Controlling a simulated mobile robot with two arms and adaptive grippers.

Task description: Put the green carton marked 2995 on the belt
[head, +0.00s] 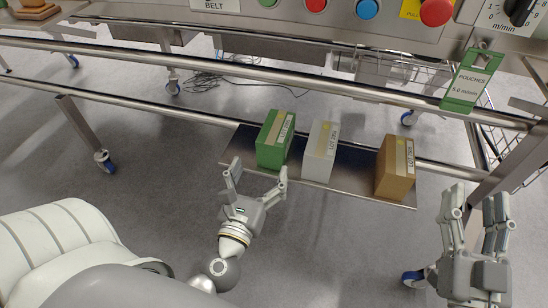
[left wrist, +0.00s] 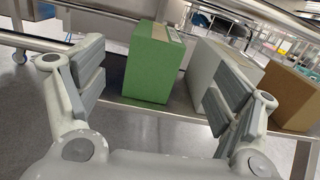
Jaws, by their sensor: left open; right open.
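A green carton (head: 272,143) with a pale lot label stands upright at the left end of a low metal shelf (head: 349,176); the number on its label is too small to read surely. It also shows in the left wrist view (left wrist: 151,64), between my fingers and beyond their tips. My left gripper (head: 258,178) is open and empty, just in front of the green carton and apart from it. My right gripper (head: 478,200) is open and empty at the right, away from the cartons. The belt itself is not in clear view.
A white carton (head: 319,152) stands close to the right of the green one, and a brown carton (head: 394,168) stands further right. A rail (head: 330,88) runs above and behind the shelf. A control panel with a red button (head: 436,12) is at the top. A green pouches tag (head: 466,84) hangs at right.

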